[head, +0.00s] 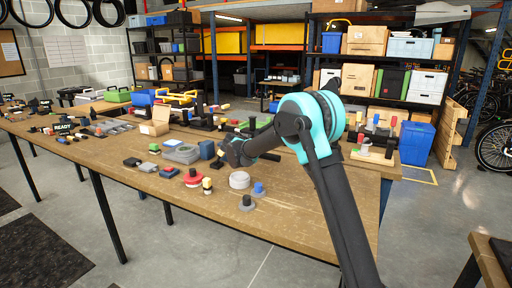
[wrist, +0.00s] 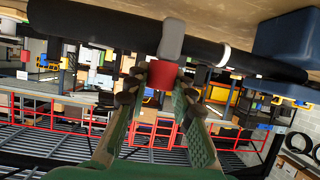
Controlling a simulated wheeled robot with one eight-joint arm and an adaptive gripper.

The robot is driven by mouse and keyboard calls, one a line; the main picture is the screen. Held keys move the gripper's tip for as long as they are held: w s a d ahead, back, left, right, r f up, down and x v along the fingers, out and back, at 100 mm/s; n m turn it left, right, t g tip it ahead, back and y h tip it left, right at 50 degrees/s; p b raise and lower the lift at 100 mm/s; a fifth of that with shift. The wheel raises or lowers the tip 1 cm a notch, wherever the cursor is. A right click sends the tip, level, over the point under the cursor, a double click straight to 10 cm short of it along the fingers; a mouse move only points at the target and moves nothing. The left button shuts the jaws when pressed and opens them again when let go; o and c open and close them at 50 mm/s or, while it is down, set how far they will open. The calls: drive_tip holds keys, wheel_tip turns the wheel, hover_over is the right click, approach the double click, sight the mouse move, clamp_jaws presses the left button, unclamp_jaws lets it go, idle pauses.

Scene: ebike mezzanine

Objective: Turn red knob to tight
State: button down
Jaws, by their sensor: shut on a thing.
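The red knob (wrist: 163,73) shows in the wrist view between the two green-padded fingers of my gripper (wrist: 158,84). My gripper is shut on it. The knob sits against a grey block (wrist: 171,38) on a long black tube (wrist: 110,30), which has a white band toward the right. In the head view my gripper (head: 234,153) is low over the wooden workbench, by the black tube (head: 270,156). The knob is hidden there behind my gripper and arm. I cannot tell how far the knob is turned.
On the workbench (head: 140,165), a blue box (head: 206,150) stands just left of my gripper; it also shows in the wrist view (wrist: 290,42). The bench's front right is clear.

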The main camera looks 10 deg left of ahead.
drive_tip(key=shift+m+g+h, duration=0.4)
drive_tip(key=shift+m+h, duration=0.3)
drive_tip(key=shift+m, duration=0.1)
drive_tip(key=shift+f, duration=0.1)
drive_tip(key=c, duration=1.3)
unclamp_jaws()
drive_tip(key=v, duration=1.2)
drive_tip(key=shift+a, duration=0.2)
